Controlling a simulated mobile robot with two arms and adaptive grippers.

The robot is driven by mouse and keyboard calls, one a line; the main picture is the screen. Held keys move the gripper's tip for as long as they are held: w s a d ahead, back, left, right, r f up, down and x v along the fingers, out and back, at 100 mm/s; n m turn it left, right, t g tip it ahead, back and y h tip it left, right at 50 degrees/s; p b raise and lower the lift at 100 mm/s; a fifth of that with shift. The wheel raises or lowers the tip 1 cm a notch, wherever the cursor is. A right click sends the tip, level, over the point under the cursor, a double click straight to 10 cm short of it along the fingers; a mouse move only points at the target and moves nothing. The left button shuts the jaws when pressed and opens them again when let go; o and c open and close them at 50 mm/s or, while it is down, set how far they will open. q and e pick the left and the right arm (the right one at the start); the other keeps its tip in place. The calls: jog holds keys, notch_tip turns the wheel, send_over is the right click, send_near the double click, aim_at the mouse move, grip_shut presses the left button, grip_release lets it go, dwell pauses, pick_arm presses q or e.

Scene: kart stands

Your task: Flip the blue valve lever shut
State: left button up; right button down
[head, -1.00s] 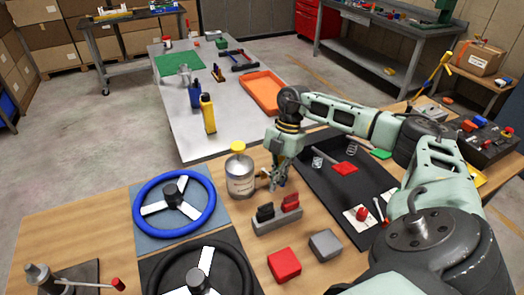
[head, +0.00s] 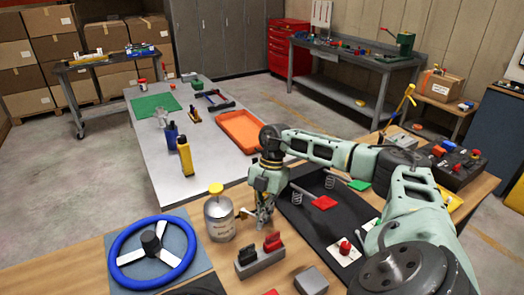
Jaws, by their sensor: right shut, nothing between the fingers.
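I cannot make out a blue valve lever in the head view. A grey canister (head: 220,222) with a yellow cap stands upright on the wooden bench, with a small brass-coloured fitting (head: 243,213) at its right side. My right gripper (head: 264,222) points down just right of this fitting, shut and empty. It partly covers the area behind it, and I cannot tell whether it touches the fitting. My left gripper is not in view.
A blue steering wheel (head: 153,252) lies left of the canister. A grey block with black and red levers (head: 260,256) stands in front of my right gripper. A black mat (head: 300,215) with springs and red pedals lies to the right. A grey table (head: 180,186) stands beyond.

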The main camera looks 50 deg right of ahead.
jog(key=v, duration=1.2)
jog(key=shift+d+f, duration=0.1)
